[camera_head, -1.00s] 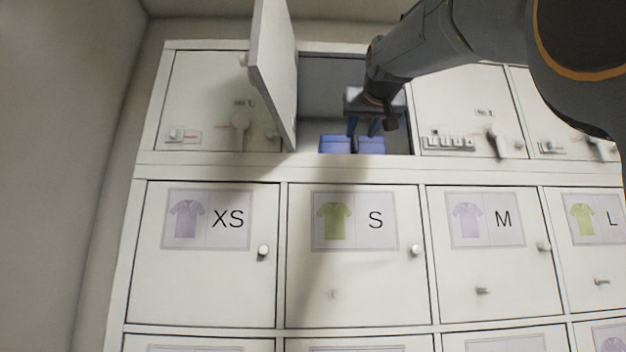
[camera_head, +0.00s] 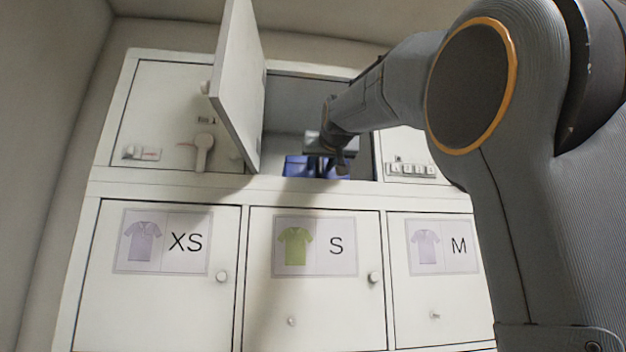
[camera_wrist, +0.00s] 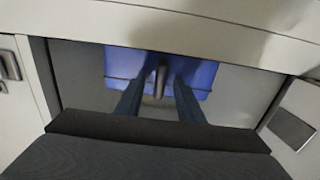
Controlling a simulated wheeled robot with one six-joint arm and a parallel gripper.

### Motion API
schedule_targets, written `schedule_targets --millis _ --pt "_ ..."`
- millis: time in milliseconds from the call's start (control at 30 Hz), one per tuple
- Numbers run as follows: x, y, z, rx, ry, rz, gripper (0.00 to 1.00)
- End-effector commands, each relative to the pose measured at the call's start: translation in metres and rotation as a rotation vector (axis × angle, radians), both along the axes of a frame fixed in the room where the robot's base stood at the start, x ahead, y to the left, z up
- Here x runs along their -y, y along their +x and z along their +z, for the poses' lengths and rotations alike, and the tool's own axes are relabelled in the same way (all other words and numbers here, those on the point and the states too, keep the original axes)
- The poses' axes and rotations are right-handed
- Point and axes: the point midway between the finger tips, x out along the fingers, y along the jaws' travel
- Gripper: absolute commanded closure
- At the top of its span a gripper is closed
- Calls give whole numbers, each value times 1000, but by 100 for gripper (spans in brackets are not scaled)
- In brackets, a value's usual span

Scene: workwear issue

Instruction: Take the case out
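A blue case (camera_head: 297,166) sits inside an open upper locker compartment (camera_head: 290,105); it also shows in the wrist view (camera_wrist: 120,65). In the head view my gripper partly covers it, and blue shows on both sides of the fingers. My gripper (camera_wrist: 161,80) reaches into the compartment from the front. Its two blue fingers are apart, one on each side of a dark upright handle (camera_wrist: 160,84) on the case. I see a gap between the handle and each finger. The case's far parts are hidden.
The compartment's door (camera_head: 240,85) stands open on the left of the opening. Closed locker doors with latches flank it. Below are closed doors with shirt labels XS (camera_head: 168,242), S (camera_head: 316,246) and M (camera_head: 442,246), with knobs. A wall is at the left.

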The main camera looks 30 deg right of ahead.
Motion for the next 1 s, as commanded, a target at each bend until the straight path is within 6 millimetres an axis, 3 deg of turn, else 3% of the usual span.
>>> schedule_targets --millis 33,233,800,1000 --pt "0 0 0 0 0 0 69" --pt "0 0 0 0 0 0 100" --pt "-1 -2 4 3 -1 0 100" --pt "-1 -4 21 4 -2 0 100"
